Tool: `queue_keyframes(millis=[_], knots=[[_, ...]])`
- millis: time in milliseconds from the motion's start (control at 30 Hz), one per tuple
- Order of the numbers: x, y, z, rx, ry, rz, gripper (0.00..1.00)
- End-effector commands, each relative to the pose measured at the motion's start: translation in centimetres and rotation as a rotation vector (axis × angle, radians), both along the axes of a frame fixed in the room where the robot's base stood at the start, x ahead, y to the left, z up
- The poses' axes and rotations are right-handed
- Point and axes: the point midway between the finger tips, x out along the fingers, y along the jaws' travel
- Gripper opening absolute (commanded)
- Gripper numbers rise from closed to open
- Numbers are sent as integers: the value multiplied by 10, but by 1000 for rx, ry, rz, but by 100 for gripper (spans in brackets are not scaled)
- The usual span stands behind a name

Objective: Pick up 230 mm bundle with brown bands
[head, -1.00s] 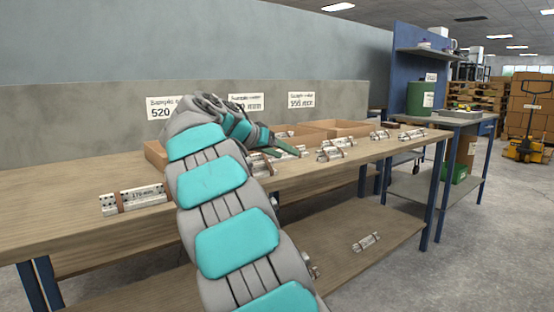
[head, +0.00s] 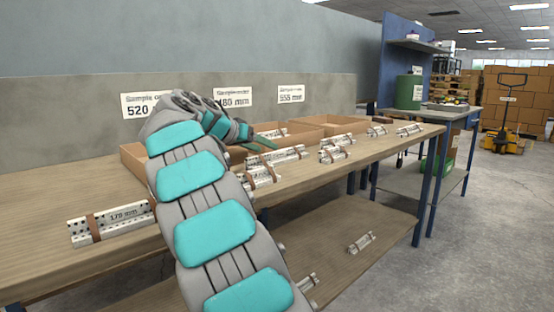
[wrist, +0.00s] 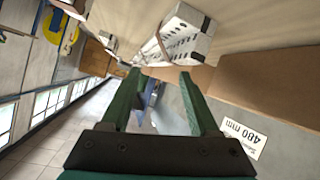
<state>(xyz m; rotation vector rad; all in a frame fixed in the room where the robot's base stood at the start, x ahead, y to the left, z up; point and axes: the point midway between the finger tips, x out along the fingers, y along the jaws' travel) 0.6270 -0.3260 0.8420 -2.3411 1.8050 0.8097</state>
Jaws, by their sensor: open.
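Several pale bundles with brown bands lie on the wooden workbench (head: 40,200). One at the left (head: 122,220) is labelled 170 mm. Others are a short bundle beside my arm (head: 262,175), a long bundle behind it (head: 285,154) and bundles farther right (head: 335,154). I cannot read 230 mm on any of them. My gripper (head: 262,145) is open and empty above the back of the bench, near the long bundle. In the wrist view its green fingers (wrist: 157,80) are apart, and a banded bundle (wrist: 188,36) lies beyond them, not between them.
Open cardboard boxes (head: 325,120) stand along the back of the bench, below size signs (head: 291,94). More bundles lie on the lower shelf (head: 385,222). A side table with a green canister (head: 408,92) stands at the right. Open floor lies at the lower right.

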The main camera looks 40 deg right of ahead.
Motion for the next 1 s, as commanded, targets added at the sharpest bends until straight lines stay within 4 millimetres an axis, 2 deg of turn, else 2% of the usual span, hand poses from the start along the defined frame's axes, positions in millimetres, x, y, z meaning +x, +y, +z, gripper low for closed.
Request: queue_keyframes(millis=[167,433,700,1000], knots=[[2,-12,-7,1,1,0,61],[8,-44,-25,2,4,1,61],[9,-48,-26,1,0,2,61],[9,-48,-25,1,-1,2,28]])
